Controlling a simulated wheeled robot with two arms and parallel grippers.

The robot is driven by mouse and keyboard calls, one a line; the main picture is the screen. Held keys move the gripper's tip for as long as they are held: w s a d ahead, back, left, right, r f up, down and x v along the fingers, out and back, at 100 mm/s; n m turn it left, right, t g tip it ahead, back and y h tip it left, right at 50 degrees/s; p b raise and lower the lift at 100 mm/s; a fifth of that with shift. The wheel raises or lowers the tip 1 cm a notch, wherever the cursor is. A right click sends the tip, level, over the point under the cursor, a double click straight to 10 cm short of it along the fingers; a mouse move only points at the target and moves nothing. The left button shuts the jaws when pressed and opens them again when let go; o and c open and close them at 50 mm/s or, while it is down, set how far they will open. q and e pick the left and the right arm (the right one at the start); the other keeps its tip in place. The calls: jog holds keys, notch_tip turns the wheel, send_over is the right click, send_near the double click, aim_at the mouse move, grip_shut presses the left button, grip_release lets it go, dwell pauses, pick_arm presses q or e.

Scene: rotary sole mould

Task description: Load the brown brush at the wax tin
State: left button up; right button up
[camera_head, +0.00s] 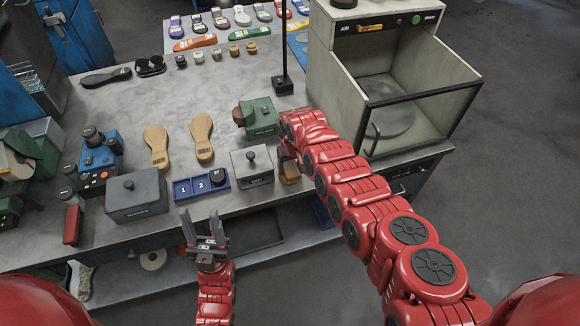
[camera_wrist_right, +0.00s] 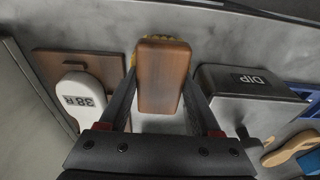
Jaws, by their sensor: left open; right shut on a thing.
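My right gripper (camera_wrist_right: 160,110) is shut on the brown brush (camera_wrist_right: 162,75), a wooden block with a little yellowish bristle at its far edge in the right wrist view. In the head view the brush (camera_head: 291,173) is partly hidden by my right arm, beside the grey box at the bench's front. No tin is clearly labelled as wax. A green box (camera_head: 262,120) with a knob and a round brown piece (camera_head: 238,116) at its left stand behind, and I cannot tell whether either is the wax tin. My left gripper (camera_head: 203,224) is open and empty at the bench's front edge.
A grey box marked DIP (camera_wrist_right: 250,82) stands close beside the brush; it is also in the head view (camera_head: 252,168). A white sole marked 38 R (camera_wrist_right: 82,100) lies on a brown board (camera_wrist_right: 65,62). A blue numbered tray (camera_head: 200,187) and an open-fronted cabinet (camera_head: 330,65) flank this area.

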aim_at(290, 166)
dwell(0.6)
jog(key=shift+r+p, duration=0.95)
notch_tip(290, 166, up, 5)
jog(key=p, duration=0.4)
